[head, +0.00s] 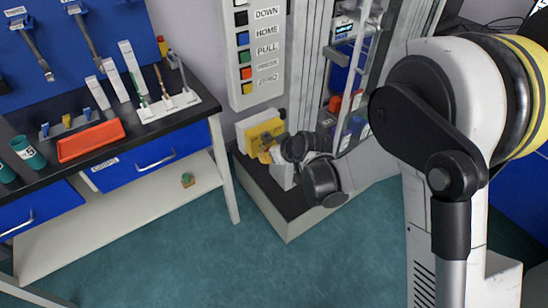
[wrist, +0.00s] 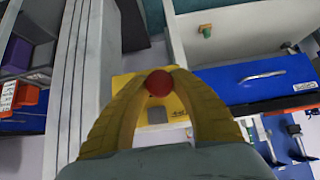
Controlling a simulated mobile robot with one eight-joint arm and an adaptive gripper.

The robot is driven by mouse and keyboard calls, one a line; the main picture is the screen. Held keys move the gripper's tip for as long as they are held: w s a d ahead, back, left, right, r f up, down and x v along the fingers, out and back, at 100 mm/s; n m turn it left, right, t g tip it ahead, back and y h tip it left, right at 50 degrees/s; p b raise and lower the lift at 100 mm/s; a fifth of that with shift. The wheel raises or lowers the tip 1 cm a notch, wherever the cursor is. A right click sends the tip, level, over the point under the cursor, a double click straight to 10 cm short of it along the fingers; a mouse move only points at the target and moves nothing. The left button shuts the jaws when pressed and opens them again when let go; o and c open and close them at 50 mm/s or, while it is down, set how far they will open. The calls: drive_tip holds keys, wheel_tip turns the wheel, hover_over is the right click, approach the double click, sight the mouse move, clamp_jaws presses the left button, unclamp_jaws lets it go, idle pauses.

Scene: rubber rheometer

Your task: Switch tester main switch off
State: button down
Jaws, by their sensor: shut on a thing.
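The tester's main switch is a red round knob (wrist: 158,84) on a yellow plate (wrist: 178,104) in the wrist view. My gripper (wrist: 160,78) has its two yellow fingers closed around the knob, one on each side. In the head view the yellow switch box (head: 262,132) sits low on the tester's base, left of its column. My gripper (head: 266,153) reaches it from the right there, and the knob is hidden. The switch's turned position cannot be told.
The tester's button panel (head: 257,60) hangs just above the switch box. A black-topped bench (head: 185,118) with a red tray (head: 91,141) and tools stands on the left. The tester's column (head: 311,70) rises behind my wrist. The green floor in front is clear.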

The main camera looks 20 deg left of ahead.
drive_tip(key=shift+s+a, duration=0.25)
drive_tip(key=shift+s, duration=0.05)
drive_tip(key=shift+d, duration=0.1)
drive_tip(key=shift+f, duration=0.1)
drive_tip(key=c, duration=1)
unclamp_jaws()
drive_tip(key=shift+s, duration=0.1)
drive_tip(key=shift+c, duration=0.2)
